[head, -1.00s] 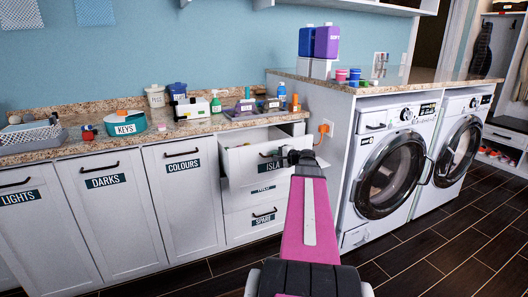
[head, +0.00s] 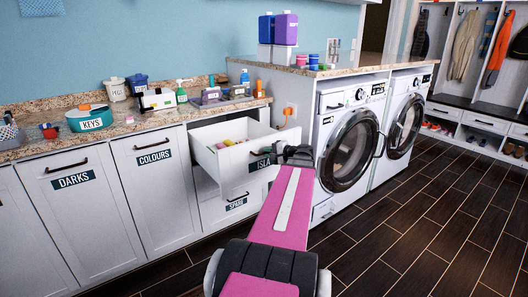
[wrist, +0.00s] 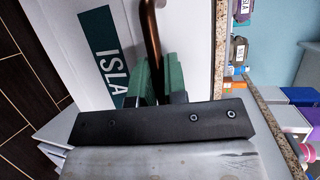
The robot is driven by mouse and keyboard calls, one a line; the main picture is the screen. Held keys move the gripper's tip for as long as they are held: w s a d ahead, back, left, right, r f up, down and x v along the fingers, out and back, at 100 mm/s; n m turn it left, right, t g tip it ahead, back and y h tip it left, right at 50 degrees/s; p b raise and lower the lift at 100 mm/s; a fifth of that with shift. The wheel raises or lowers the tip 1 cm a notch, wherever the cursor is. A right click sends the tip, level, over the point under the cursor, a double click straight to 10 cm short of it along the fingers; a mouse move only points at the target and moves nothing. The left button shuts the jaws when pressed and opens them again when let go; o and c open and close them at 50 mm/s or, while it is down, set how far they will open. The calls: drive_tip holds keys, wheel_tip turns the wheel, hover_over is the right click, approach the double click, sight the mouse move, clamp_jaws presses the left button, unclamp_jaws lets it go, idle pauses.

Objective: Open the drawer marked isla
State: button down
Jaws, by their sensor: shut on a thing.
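The drawer marked ISLA (head: 245,160) is pulled well out from the white cabinet in the head view. Several coloured items lie inside it. Its dark label (wrist: 106,62) fills the left of the wrist view. My gripper (head: 298,153) is at the drawer's front, beside the label. In the wrist view my gripper's green fingers (wrist: 154,82) are shut on the dark bronze handle (wrist: 153,35).
The SPARE drawer (head: 236,202) is shut below. A washing machine (head: 345,148) stands to the right of the open drawer. The counter (head: 150,122) above holds a KEYS tub (head: 92,118) and bottles. The dark floor (head: 420,220) at the right is clear.

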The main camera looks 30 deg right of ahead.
drive_tip(key=shift+s, duration=0.1)
drive_tip(key=c, duration=1.2)
unclamp_jaws()
drive_tip(key=v, duration=1)
drive_tip(key=shift+s+d, duration=0.15)
drive_tip(key=shift+s, duration=0.25)
